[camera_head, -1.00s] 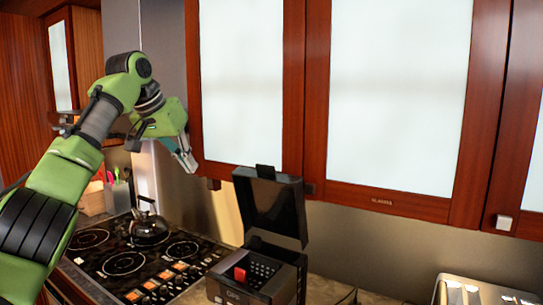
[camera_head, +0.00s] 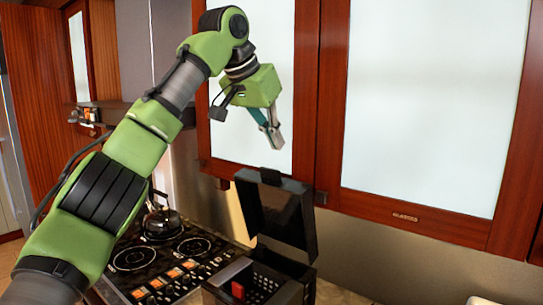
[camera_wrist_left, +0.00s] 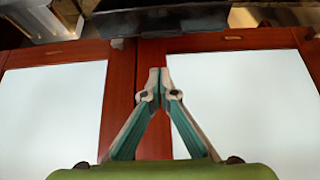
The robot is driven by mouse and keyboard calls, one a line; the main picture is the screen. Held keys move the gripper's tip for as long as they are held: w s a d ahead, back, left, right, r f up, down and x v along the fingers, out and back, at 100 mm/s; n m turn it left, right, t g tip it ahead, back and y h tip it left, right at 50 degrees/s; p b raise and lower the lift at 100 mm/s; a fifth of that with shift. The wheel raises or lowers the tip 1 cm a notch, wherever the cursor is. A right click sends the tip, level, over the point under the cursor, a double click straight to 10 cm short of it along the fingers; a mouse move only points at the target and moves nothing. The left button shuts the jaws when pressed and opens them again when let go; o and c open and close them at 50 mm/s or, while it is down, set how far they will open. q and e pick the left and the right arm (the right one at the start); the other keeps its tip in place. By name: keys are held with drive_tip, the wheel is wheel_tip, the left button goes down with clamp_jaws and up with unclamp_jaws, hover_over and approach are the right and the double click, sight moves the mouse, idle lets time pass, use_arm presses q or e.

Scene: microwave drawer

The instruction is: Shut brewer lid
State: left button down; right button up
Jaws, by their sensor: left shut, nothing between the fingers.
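The brewer (camera_head: 262,284) is a dark box on the counter at the bottom of the head view, with a red piece on it. Its lid (camera_head: 278,212) stands raised, nearly upright, at the back. My left gripper (camera_head: 278,146) is shut and empty. In the head view it appears just above the lid's top edge, in front of the cabinet doors, and apart from the lid. In the left wrist view the fingertips (camera_wrist_left: 160,72) meet, with dark shapes at the top edge. My right gripper is not in view.
Wall cabinets with frosted panels (camera_head: 430,110) hang behind and above the brewer. A stove (camera_head: 170,262) with a kettle (camera_head: 160,222) lies to the left. Counter (camera_head: 345,294) shows to the right of the brewer.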

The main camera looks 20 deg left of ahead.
sight(273, 170)
use_arm(q)
wheel_tip(273, 170, down, 4)
drive_tip(key=shift+w+f+p, duration=0.1)
drive_tip(key=shift+w+p, duration=0.05)
drive_tip(key=shift+p, duration=0.35)
drive_tip(key=shift+s+a, duration=0.1)
drive_tip(key=shift+s, duration=0.2)
drive_tip(key=shift+s+f, duration=0.1)
drive_tip(key=shift+s, duration=0.05)
drive_tip(key=shift+f, duration=0.15)
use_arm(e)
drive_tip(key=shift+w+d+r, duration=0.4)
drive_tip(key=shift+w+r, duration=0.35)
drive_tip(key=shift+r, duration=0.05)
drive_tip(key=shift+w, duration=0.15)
